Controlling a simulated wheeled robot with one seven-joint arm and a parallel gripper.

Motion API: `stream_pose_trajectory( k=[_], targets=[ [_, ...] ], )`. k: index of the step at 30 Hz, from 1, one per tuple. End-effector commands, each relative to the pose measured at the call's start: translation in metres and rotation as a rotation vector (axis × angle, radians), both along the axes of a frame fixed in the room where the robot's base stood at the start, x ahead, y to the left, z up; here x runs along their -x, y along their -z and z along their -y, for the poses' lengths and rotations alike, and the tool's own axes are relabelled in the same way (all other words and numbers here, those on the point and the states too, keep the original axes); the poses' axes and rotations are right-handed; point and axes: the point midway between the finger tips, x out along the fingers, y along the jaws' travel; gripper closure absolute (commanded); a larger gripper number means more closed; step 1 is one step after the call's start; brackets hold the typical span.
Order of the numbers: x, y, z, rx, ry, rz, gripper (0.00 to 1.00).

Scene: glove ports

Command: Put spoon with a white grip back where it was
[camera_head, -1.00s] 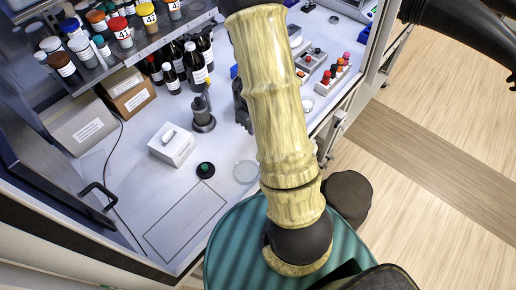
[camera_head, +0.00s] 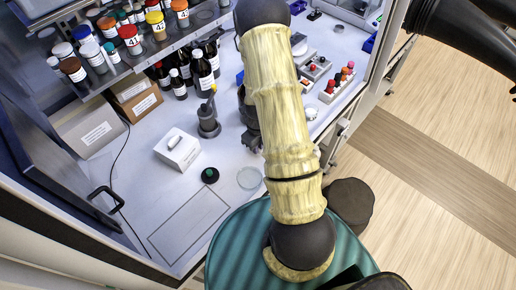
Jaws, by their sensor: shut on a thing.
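My gripper (camera_head: 252,140) shows only in part, as a dark shape at the left side of my pale, sleeved arm. It is low over the white bench, right of a grey stand. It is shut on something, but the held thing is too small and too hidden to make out. I cannot pick out the spoon with a white grip in this view. The arm covers the bench behind and right of the gripper.
On the bench (camera_head: 130,180) stand the grey stand (camera_head: 208,124), a white box (camera_head: 178,150), a dark green-topped piece (camera_head: 210,175) and a clear round dish (camera_head: 249,179). Brown bottles (camera_head: 203,70) stand under a jar shelf (camera_head: 150,52). The outlined front-left rectangle (camera_head: 188,225) is empty.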

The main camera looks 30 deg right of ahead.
Motion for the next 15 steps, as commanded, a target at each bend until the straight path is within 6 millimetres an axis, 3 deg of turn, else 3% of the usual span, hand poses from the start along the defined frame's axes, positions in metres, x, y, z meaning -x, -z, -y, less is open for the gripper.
stream_pose_trajectory(
  k=[6,15],
  targets=[
    [0.001,0.022,0.001,0.000,0.004,-0.002,1.00],
    [0.000,0.025,0.001,0.000,0.003,0.000,1.00]
  ],
)
